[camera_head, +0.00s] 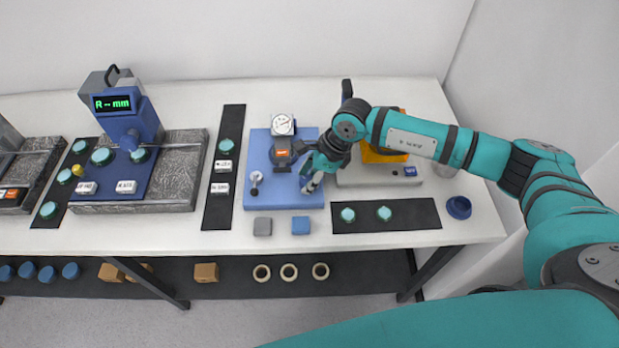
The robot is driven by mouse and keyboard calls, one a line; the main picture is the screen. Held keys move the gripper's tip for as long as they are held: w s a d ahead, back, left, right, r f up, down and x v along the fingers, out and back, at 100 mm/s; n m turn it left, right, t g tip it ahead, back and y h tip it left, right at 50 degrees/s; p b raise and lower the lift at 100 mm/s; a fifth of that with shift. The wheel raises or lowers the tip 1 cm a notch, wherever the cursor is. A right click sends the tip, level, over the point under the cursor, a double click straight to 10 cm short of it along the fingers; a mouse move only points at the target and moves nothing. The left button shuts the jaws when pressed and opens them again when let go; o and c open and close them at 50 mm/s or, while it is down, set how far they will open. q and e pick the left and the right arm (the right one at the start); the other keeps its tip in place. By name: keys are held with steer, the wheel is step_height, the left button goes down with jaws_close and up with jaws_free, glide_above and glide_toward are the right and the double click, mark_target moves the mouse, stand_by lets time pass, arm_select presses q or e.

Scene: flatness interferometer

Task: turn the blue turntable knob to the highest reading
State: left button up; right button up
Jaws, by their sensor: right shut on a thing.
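A blue base plate (278,198) lies on the table right of centre. A white round dial gauge (283,125) stands at its back, facing up toward me. A dark grey part with an orange label (281,154) stands in front of the dial. A small white-topped post (256,184) is at the plate's left. My right gripper (311,184) points down at the plate's right side. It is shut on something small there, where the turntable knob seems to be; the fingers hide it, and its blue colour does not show. The needle's reading is too small to tell. My left gripper is out of view.
A grey and orange instrument (383,176) stands just right, behind my right forearm. Grey (262,227) and blue (300,225) blocks lie in front of the plate. A dark mat with teal discs (386,216) and a blue cup (458,207) lie front right.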

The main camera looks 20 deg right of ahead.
steer(key=shift+m+t+b, duration=0.6)
steer(key=shift+m+b, duration=0.05)
steer(key=shift+m, duration=1.05)
steer(key=shift+h, duration=0.3)
steer(key=o, duration=1.1)
steer(key=v, duration=1.2)
steer(key=shift+s, duration=0.15)
